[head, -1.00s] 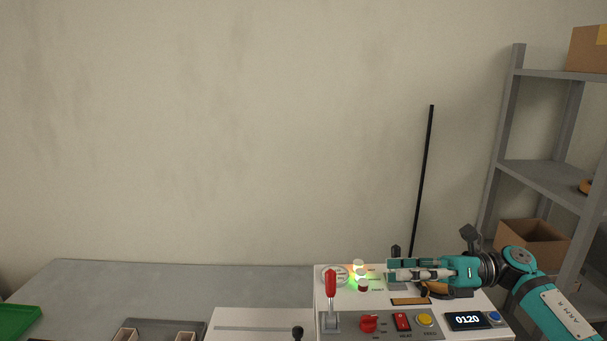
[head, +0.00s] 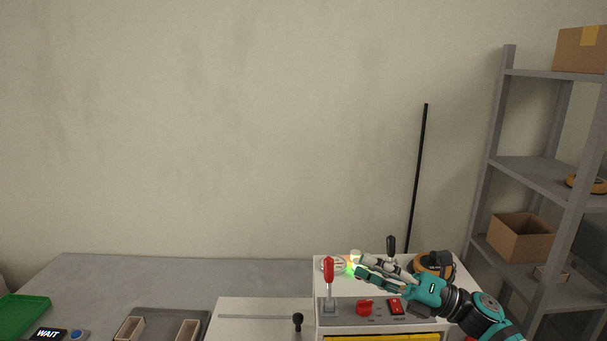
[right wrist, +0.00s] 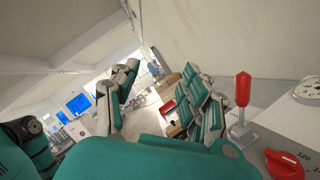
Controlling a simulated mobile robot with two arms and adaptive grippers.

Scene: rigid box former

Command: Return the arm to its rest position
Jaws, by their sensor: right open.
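My right gripper (head: 362,264), teal and grey, is open and empty in the head view. It reaches in from the lower right over the white machine (head: 322,262), with its fingers pointing left near the lit green-yellow lamp. In the right wrist view its two fingers (right wrist: 160,75) stand apart with nothing between them. A red-handled lever (head: 328,270) stands just left of the fingertips; it also shows in the right wrist view (right wrist: 243,90), right of the fingers. The arm covers the machine's right part. My left gripper is out of view.
A grey shelf (head: 530,165) with cardboard boxes is at the right. The grey table (head: 200,272) is bare toward the back.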

